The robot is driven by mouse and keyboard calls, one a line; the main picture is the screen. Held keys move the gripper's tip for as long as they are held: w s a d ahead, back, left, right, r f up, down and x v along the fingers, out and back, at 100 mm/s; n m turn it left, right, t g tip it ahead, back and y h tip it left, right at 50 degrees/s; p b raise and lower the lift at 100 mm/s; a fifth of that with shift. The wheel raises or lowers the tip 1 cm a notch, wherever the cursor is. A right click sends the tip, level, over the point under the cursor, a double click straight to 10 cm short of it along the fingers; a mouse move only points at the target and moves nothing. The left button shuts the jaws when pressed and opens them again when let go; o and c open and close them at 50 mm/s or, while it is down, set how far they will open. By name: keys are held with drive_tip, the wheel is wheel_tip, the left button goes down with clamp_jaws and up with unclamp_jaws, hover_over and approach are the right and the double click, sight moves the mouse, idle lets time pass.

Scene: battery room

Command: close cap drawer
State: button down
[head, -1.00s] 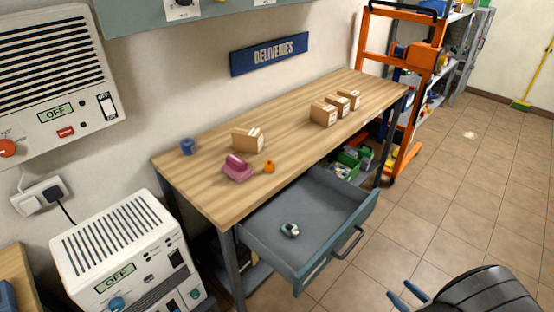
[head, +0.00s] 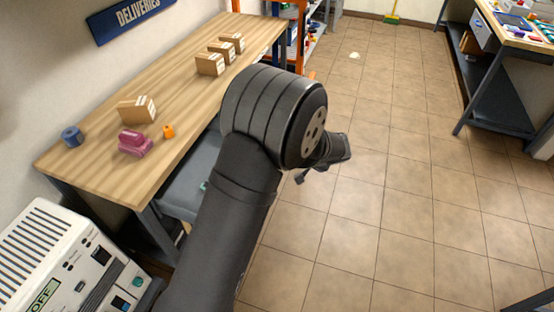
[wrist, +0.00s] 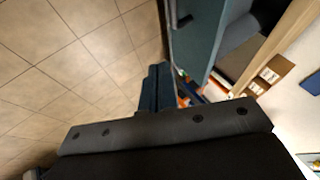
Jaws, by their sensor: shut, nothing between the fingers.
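The blue-grey drawer (head: 187,187) under the wooden workbench stands open in the head view. My arm hides its front and most of its inside.
On the workbench (head: 95,160) are several cardboard boxes (head: 210,65), a pink item (head: 134,143), an orange piece (head: 168,131) and a blue roll (head: 71,136). A white power unit (head: 60,265) stands at lower left.

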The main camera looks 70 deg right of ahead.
drive_tip(key=w+d+f+n, duration=0.1)
drive_tip(key=w+d+f, duration=0.3)
drive_tip(key=w+f, duration=0.3)
drive_tip(key=shift+w+d+f, duration=0.15)
drive_tip(key=shift+w+d, duration=0.05)
drive_tip(key=shift+w, duration=0.95)
drive_tip(key=w, duration=2.2)
drive_tip(key=shift+w, duration=0.1)
